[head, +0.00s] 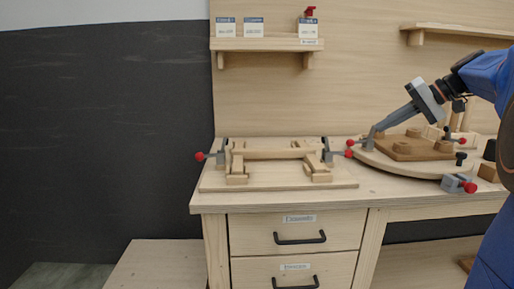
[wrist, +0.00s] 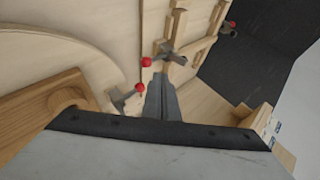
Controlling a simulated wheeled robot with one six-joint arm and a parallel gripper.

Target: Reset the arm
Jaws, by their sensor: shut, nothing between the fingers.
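My gripper (head: 373,137) reaches in from the right in the head view, tilted down and left. Its fingers are shut and empty, and they also show in the wrist view (wrist: 161,90). The fingertips are near a red-knobbed clamp (head: 338,154), between the wooden frame fixture (head: 273,154) and the curved board (head: 385,164). I cannot tell whether they touch anything. My blue arm fills the right edge of the head view.
The bench (head: 230,202) has drawers (head: 295,232) below and a shelf (head: 267,44) with cards above. Another clamp (head: 208,156) stands left of the fixture. A brown block (head: 408,150) lies on the curved board. Open air lies above the fixture.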

